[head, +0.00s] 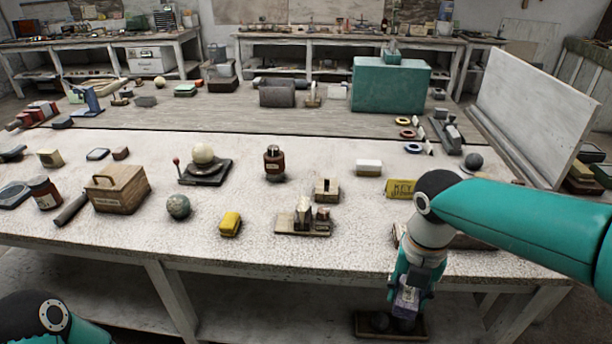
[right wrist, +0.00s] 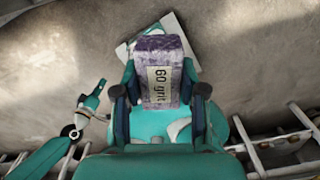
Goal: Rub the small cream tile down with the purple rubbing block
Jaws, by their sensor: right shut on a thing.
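My right gripper (head: 404,316) hangs down in front of the table's near edge, at the right. It is shut on the purple rubbing block (head: 406,299). In the right wrist view the block (right wrist: 160,58) stands between the two fingers, its "60 grit" label showing.
A brown board (head: 364,329) shows below my right gripper. The table (head: 330,250) holds a yellow block (head: 230,223), a wooden stand (head: 290,232), a white block (head: 369,166), a yellow sign (head: 399,188) and a wooden box (head: 118,192). A large pale panel (head: 535,115) leans at the right.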

